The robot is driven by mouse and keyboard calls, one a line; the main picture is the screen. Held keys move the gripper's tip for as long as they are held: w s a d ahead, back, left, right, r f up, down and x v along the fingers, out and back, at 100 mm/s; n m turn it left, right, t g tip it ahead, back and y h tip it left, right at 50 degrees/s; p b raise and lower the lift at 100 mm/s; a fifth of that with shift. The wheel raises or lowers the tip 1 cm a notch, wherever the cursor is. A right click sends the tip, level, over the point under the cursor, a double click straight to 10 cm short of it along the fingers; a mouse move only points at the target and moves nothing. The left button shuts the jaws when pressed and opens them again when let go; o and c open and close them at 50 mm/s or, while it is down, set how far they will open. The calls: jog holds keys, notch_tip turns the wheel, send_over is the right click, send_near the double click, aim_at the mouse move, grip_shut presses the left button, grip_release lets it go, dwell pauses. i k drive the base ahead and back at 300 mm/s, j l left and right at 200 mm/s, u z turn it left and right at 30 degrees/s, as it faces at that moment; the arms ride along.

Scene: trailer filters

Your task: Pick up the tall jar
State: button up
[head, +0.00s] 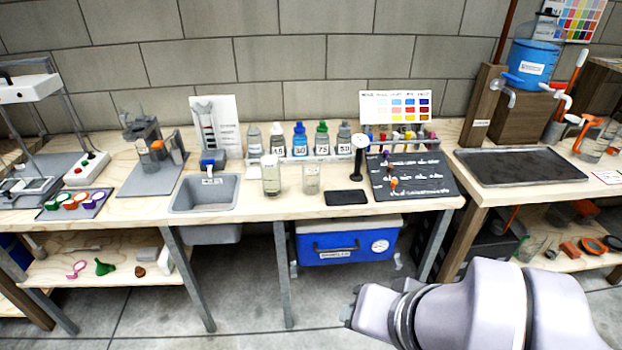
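Two clear jars stand upright on the wooden bench, between the sink and a black pad. The taller jar (271,175) is on the left, close to the sink's right rim, and has a pale top. The shorter jar (311,180) stands to its right, apart from it. My arm reaches in from the lower right, in front of the bench and well away from both jars. The end of the arm shows near the bottom middle, but I cannot make out the gripper's fingers.
A grey sink (205,193) is left of the jars. Behind them stands a row of labelled bottles (300,139). A black pad (347,197) and a dark board with colored vials (410,177) are to the right. A blue cooler (345,243) sits below the bench.

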aim_at(270, 168)
jog(key=i+j, duration=0.95)
jog(key=i, duration=0.2)
